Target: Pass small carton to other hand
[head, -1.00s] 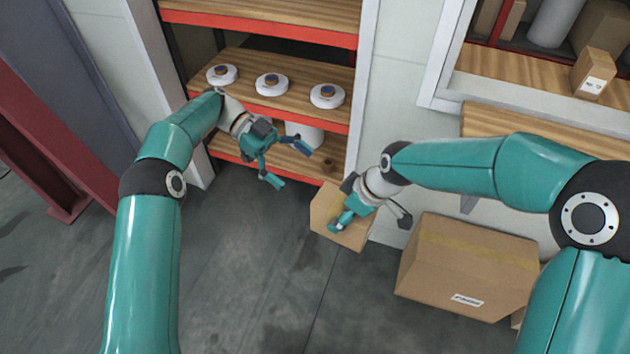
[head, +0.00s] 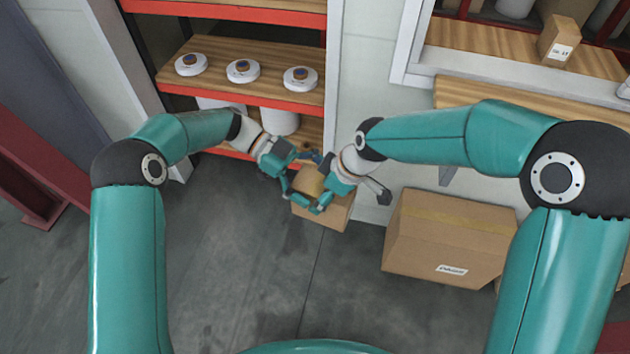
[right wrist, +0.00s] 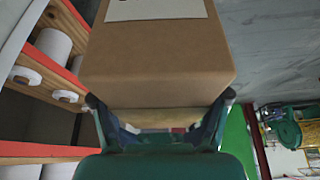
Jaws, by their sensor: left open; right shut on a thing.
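The small carton (head: 310,181) is a brown box held up between my two grippers in the head view, partly covered by their fingers. My right gripper (head: 321,188) is shut on it from the right. In the right wrist view the carton (right wrist: 155,55) fills the middle, between the right fingers (right wrist: 162,108), with a pale label at its top edge. My left gripper (head: 299,175) is open and close to the carton's left side. Whether its fingers touch the carton is hard to tell.
Another carton (head: 335,215) stands on the floor behind and below the grippers. A large labelled box (head: 450,240) is to its right. A shelf (head: 215,75) with several white spools stands behind. A small box (head: 558,42) sits on a wooden ledge at right. Floor at left is clear.

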